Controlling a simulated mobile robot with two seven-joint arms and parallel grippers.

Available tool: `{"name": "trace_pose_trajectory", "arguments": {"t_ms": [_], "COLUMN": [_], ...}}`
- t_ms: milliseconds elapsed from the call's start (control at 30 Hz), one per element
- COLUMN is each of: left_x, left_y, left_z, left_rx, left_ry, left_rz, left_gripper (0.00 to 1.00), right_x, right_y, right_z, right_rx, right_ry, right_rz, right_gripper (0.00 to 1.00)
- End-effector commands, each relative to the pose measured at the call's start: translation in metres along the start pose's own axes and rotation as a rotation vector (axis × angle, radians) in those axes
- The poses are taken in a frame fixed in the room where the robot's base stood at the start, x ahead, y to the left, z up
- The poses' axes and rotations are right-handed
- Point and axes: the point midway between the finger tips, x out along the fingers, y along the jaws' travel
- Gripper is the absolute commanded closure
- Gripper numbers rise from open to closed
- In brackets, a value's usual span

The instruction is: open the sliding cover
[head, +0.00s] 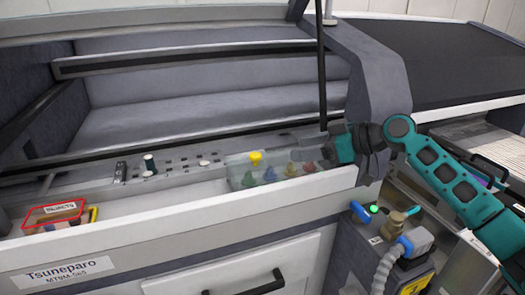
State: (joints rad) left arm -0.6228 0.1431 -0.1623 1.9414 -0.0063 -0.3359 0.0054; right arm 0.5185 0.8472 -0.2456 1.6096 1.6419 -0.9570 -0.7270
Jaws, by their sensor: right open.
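A clear, see-through cover (236,163) sits on the ledge of the grey machine, over or around several small coloured knobs. A yellow knob (255,157) shows at its top left, and a red knob (308,167) shows near its right end. Whether the yellow one is fixed to the cover or stands behind it I cannot tell. My right gripper (327,158) is at the right end of the knob row, close to the red knob. It is open; its fingertips are small and partly hidden, and contact with the cover cannot be made out. My left gripper is out of view.
A black upright rod (321,70) and a thick grey post (372,75) stand close behind my right gripper. A red-edged rejects tray (54,215) is at the left of the ledge. Valves and a hose (385,262) are below right. A dark belt (440,60) lies behind.

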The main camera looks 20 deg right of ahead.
Motion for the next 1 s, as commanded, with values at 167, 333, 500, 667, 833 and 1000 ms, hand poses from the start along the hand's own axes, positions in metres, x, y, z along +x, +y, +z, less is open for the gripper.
{"name": "trace_pose_trajectory", "arguments": {"t_ms": [167, 333, 500, 667, 833, 1000], "left_x": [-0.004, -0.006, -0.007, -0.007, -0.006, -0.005], "left_y": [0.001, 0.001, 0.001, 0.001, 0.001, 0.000], "left_z": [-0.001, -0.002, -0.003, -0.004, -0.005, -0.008], "left_rx": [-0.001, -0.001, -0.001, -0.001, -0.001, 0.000], "left_ry": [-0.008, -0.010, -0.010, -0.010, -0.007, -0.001], "left_rz": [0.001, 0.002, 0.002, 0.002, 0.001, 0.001], "left_gripper": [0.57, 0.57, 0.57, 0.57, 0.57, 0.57], "right_x": [0.036, 0.072, 0.099, 0.111, 0.115, 0.114], "right_y": [-0.001, -0.001, 0.000, 0.000, 0.000, 0.000], "right_z": [-0.003, -0.002, -0.001, 0.000, 0.000, 0.000], "right_rx": [0.002, 0.002, 0.003, 0.001, 0.000, 0.000], "right_ry": [0.003, 0.001, 0.001, 0.000, -0.001, -0.001], "right_rz": [-0.002, -0.001, 0.000, 0.002, 0.002, 0.002], "right_gripper": [0.43, 0.43, 0.43, 0.43, 0.43, 0.44]}}
